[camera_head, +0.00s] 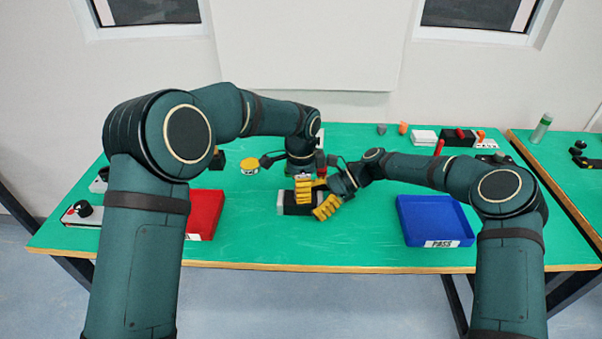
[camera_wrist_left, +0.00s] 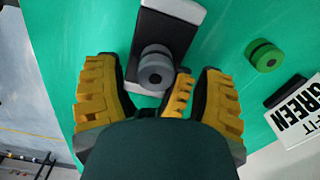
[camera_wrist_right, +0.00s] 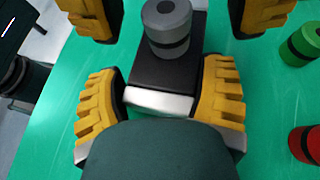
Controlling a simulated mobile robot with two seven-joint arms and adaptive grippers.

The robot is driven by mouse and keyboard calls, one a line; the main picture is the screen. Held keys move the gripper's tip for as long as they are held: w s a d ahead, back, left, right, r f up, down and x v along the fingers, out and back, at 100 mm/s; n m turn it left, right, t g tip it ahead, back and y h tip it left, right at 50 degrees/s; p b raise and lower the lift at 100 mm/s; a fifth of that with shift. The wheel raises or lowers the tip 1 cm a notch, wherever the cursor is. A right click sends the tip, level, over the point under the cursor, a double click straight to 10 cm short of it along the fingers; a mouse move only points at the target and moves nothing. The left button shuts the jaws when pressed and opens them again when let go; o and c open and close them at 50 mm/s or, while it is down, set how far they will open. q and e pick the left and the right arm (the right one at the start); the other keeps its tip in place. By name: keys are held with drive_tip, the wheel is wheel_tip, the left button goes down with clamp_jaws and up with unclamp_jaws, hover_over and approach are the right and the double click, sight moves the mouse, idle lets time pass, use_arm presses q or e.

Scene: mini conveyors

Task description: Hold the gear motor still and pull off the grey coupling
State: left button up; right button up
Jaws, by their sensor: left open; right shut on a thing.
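The gear motor (camera_head: 294,208) is a black block with a pale end, lying on the green table in front of me. It also shows in the left wrist view (camera_wrist_left: 166,30) and the right wrist view (camera_wrist_right: 150,72). The grey coupling (camera_wrist_right: 167,30) is a ribbed cylinder standing on top of the motor; it shows in the left wrist view (camera_wrist_left: 155,70). My right gripper (camera_wrist_right: 163,70) is shut on the motor's sides near its silver end. My left gripper (camera_wrist_left: 158,70) is open above the motor, its fingers on either side of the coupling and apart from it.
A green coupling (camera_wrist_left: 265,55) and a red one (camera_wrist_right: 306,143) stand beside the motor, near a sign (camera_wrist_left: 297,112) reading GREEN. A red tray (camera_head: 205,213) lies left, a blue PASS tray (camera_head: 435,220) right. A yellow round piece (camera_head: 250,166) stands behind. The front table strip is clear.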

use_arm(q)
drive_tip(key=shift+f, duration=0.65)
clamp_jaws()
drive_tip(key=shift+r, duration=0.1)
drive_tip(key=shift+r, duration=2.4)
